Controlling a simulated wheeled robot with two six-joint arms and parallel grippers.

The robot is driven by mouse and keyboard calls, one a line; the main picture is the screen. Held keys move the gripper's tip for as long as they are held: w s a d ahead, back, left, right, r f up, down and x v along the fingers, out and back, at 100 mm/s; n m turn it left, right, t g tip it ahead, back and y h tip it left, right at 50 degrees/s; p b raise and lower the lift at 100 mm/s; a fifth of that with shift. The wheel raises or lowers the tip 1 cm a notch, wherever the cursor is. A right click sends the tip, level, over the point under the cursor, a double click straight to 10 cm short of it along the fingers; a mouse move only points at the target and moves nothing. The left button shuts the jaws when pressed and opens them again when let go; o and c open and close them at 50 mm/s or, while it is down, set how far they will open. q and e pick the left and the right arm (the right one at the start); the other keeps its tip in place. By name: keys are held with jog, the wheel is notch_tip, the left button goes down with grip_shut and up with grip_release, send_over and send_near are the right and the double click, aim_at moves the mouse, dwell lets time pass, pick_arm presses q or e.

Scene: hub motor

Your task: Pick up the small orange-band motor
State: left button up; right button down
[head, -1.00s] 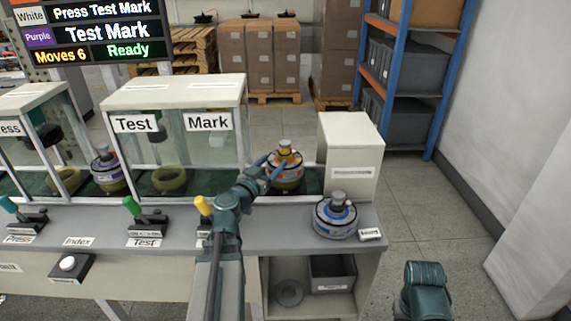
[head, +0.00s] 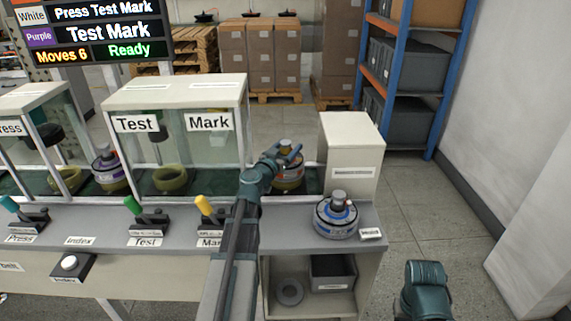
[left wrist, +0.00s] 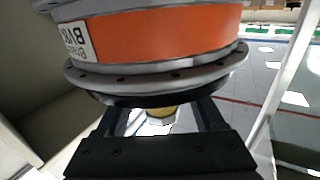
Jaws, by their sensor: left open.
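The small orange-band motor (head: 290,172) sits at the right end of the conveyor, just right of the Test/Mark housing. My left gripper (head: 286,153) is in front of its upper part and hides much of it. In the left wrist view the motor's orange band (left wrist: 165,38) fills the top of the picture, with its label upside down. The two open fingers (left wrist: 163,118) point at the motor, and a yellowish part shows between them. I cannot tell whether they touch it.
A blue-band motor (head: 336,215) stands on the counter's right end, beside a small label. A cream cabinet (head: 350,150) rises just right of the conveyor. The yellow Mark lever (head: 204,206) and green Test lever (head: 133,206) stand left of my left arm.

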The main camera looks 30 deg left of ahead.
pick_arm(q)
jog(key=shift+w, duration=0.7)
jog(key=shift+s, duration=0.1)
grip_shut()
dwell(0.7)
